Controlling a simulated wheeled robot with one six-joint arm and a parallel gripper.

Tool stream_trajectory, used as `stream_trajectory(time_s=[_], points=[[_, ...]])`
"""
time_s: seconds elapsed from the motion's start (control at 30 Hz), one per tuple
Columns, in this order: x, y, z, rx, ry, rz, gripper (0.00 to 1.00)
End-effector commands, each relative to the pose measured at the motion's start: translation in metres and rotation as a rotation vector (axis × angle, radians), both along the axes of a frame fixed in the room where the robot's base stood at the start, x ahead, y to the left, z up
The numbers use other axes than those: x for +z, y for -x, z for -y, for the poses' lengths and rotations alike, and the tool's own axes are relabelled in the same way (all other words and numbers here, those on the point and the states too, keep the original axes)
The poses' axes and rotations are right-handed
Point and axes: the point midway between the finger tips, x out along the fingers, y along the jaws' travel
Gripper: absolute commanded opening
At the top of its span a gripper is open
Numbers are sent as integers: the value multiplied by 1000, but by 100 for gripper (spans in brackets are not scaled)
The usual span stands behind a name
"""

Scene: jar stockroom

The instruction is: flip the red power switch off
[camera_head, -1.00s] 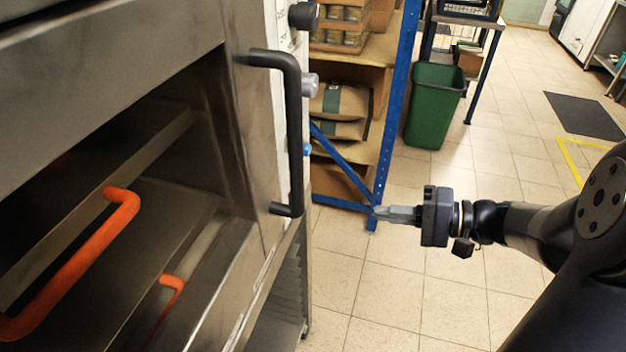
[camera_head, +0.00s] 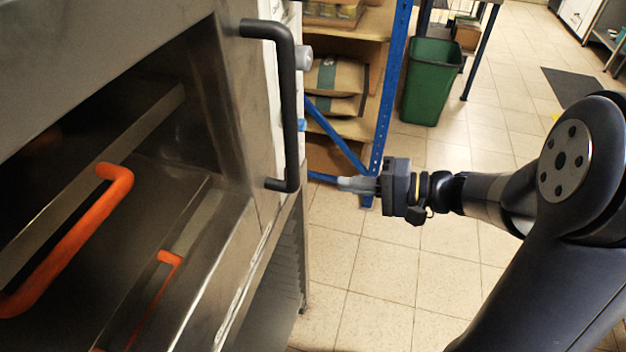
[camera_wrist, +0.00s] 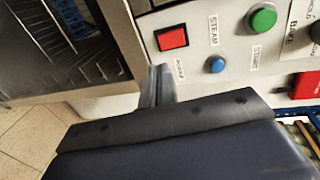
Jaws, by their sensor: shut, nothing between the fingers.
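A red square rocker switch (camera_wrist: 172,37) in a dark frame sits on the pale control panel (camera_wrist: 200,35) in the wrist view. A small label is just below it, too blurred to read surely. My gripper (camera_wrist: 160,75) is shut and empty, its fingertips a little below the switch in that picture; I cannot tell whether they touch the panel. In the head view my gripper (camera_head: 345,183) points left at the steel oven's side (camera_head: 284,110). The switch is not visible there.
The panel also has a blue button (camera_wrist: 216,64), a green button (camera_wrist: 261,18) and another red part (camera_wrist: 305,85) at the right. A black door handle (camera_head: 290,110) sticks out near my gripper. A blue-framed shelf (camera_head: 385,110) and green bin (camera_head: 431,82) stand behind.

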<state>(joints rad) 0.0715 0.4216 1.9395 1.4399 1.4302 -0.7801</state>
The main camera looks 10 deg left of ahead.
Motion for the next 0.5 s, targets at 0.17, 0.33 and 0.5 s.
stream_trajectory(time_s=[0.17,0.33,0.5], points=[[-6,-1,-32,6,0,-1,0],[-11,-4,-57,4,0,-1,0],[-14,-5,-72,2,1,0,0]])
